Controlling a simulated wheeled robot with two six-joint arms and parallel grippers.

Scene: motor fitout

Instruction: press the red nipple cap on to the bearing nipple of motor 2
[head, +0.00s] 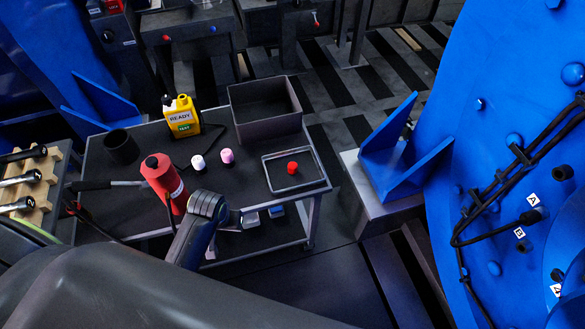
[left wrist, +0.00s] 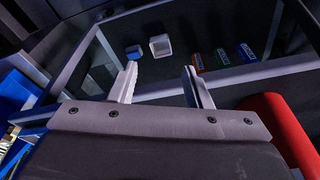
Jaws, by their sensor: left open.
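The red cap (head: 292,168) stands in a shallow grey tray (head: 272,187) at the right end of the cart top. My left gripper (head: 244,217) is at the cart's front edge, left of and nearer than the tray. In the left wrist view its two pale fingers (left wrist: 163,85) are apart with nothing between them. A big blue motor housing (head: 455,125) fills the right side, with dark cables, black fittings and small A and B labels. I cannot tell its number or which fitting is the bearing nipple. My right gripper is not in view.
Small boxes lie on the lower shelf.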

